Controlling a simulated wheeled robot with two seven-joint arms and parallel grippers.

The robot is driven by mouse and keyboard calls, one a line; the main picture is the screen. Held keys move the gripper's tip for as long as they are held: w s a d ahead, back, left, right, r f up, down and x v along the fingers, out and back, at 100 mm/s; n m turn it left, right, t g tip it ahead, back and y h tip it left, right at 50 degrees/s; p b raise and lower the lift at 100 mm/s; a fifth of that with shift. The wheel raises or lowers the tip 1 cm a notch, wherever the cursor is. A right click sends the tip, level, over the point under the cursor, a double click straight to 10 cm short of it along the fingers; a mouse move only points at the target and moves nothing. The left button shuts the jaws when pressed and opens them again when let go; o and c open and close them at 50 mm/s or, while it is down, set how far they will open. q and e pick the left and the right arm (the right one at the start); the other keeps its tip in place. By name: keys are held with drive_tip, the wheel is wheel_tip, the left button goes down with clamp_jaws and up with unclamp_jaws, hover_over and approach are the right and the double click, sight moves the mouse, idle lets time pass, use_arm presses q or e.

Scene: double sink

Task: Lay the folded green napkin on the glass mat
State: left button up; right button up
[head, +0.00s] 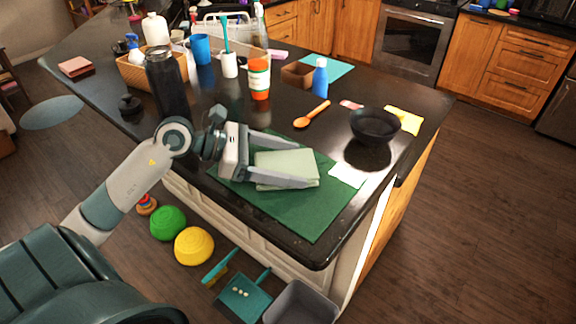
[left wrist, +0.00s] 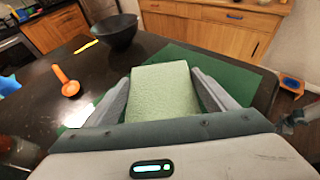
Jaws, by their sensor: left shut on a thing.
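The folded pale green napkin (head: 287,168) is between the fingers of my left gripper (head: 304,164). It also shows in the left wrist view (left wrist: 163,95), with a finger along each side. The left gripper is shut on it. A dark green mat (head: 312,220) lies on the black counter directly under the napkin and gripper; it shows in the left wrist view too (left wrist: 235,80). I cannot tell whether the napkin touches the mat or hangs just above it, nor whether this mat is glass. My right gripper is not in view.
A black bowl (head: 375,126) stands beyond the mat, with a white card (head: 348,175) and a yellow cloth (head: 404,120) near it. An orange spoon (head: 312,115) lies farther back. A tall dark bottle (head: 166,85) stands left. A teal mat (head: 333,69) lies at the back.

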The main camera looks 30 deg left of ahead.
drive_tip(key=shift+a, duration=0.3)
use_arm(q)
drive_tip(key=shift+f, duration=0.1)
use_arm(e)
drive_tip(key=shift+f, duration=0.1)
use_arm(q)
drive_tip(key=shift+f, duration=0.15)
drive_tip(key=o, duration=1)
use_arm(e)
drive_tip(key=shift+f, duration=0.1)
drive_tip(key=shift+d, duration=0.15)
